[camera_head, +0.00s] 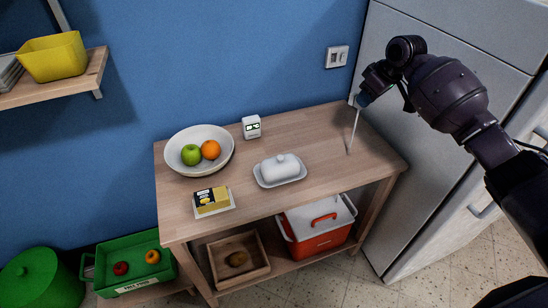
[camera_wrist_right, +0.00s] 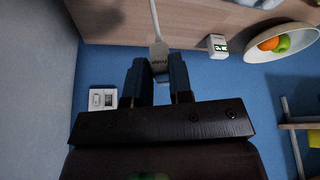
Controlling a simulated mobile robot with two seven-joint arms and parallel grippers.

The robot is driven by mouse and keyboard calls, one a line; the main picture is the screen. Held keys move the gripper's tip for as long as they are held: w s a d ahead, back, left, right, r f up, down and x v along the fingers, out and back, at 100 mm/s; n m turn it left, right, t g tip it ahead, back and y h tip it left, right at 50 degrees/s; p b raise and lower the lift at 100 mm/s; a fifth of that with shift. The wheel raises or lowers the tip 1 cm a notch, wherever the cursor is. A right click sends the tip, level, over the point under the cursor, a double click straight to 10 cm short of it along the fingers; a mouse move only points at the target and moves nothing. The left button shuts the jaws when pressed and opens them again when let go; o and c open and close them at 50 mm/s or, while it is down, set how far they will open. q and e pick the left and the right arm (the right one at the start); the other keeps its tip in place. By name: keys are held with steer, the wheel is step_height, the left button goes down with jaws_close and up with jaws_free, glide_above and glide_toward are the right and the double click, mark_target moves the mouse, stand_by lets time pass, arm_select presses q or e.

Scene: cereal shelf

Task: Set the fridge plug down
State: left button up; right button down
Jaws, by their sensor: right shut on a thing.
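The fridge plug (camera_wrist_right: 158,54) is a small white block held between the fingertips of my right gripper (camera_wrist_right: 160,72). In the head view my right gripper (camera_head: 362,98) is shut on the plug above the right back part of the wooden table (camera_head: 325,128). Its white cord (camera_head: 353,132) hangs down toward the tabletop; the cord also shows in the wrist view (camera_wrist_right: 155,20). The plug is mostly hidden by the fingers in the head view. The plug is apart from the wall socket (camera_head: 337,56). My left gripper is not in view.
The grey fridge (camera_head: 400,180) stands right of the table. A white butter dish (camera_head: 280,170), a small clock (camera_head: 251,127), a fruit bowl (camera_head: 180,165) and a yellow-black pack (camera_head: 213,201) stand on the tabletop. Its right end is mostly clear. A red-white cooler (camera_head: 318,238) sits below.

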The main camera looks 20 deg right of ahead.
steer(key=w+d, duration=0.1)
steer(key=d, duration=0.2)
steer(key=b, duration=0.4)
glide_above(351, 153)
steer(key=s, duration=0.2)
step_height(351, 153, down, 14)
steer(key=shift+w+d+f, duration=0.25)
steer(key=shift+d+f, duration=0.15)
step_height(351, 153, down, 5)
steer(key=shift+f+b, duration=0.2)
steer(key=shift+b, duration=0.35)
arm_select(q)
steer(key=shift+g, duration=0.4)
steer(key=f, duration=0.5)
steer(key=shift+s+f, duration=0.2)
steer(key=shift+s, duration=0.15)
arm_select(e)
steer(key=shift+r, duration=0.15)
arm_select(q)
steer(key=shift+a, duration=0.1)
arm_select(e)
steer(key=c, duration=1)
jaws_free()
